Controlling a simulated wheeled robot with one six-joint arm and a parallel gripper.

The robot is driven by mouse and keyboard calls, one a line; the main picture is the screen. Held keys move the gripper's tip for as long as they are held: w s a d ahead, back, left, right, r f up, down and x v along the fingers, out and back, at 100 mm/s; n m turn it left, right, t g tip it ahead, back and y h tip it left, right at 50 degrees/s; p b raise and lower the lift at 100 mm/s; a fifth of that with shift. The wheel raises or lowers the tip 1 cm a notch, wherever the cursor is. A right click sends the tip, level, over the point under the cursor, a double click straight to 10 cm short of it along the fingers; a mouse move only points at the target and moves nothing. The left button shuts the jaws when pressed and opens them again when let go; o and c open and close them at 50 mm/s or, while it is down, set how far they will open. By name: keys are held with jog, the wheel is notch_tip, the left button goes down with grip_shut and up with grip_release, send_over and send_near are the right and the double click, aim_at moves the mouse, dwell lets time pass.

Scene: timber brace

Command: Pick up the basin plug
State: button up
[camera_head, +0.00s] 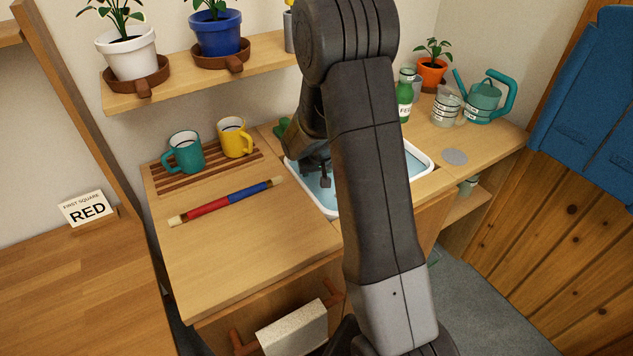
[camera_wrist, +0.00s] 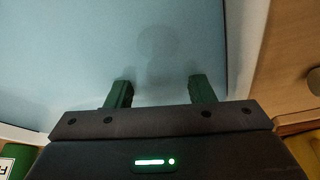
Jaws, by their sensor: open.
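The basin (camera_head: 417,156) is a white-rimmed sink with pale blue water, set in the counter and partly hidden by my arm. The wrist view looks down into the basin water (camera_wrist: 60,50). A faint, darker round patch (camera_wrist: 160,42) shows there, ahead of my fingertips; it is too dim to tell whether it is the basin plug or a shadow. My gripper (camera_head: 319,180) is over the basin. In the wrist view my gripper (camera_wrist: 159,88) has its two green fingers apart, with nothing seen between them.
A green bottle (camera_head: 404,98) stands behind the basin. A flat grey disc (camera_head: 454,156) lies on the counter to the right, near glasses (camera_head: 446,108) and a watering can (camera_head: 483,100). Left are a red-and-blue stick (camera_head: 228,200), a teal mug (camera_head: 186,153) and a yellow mug (camera_head: 235,138).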

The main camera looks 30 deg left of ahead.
jog(key=shift+w+a+f, duration=0.1)
jog(key=shift+f, duration=0.2)
grip_shut()
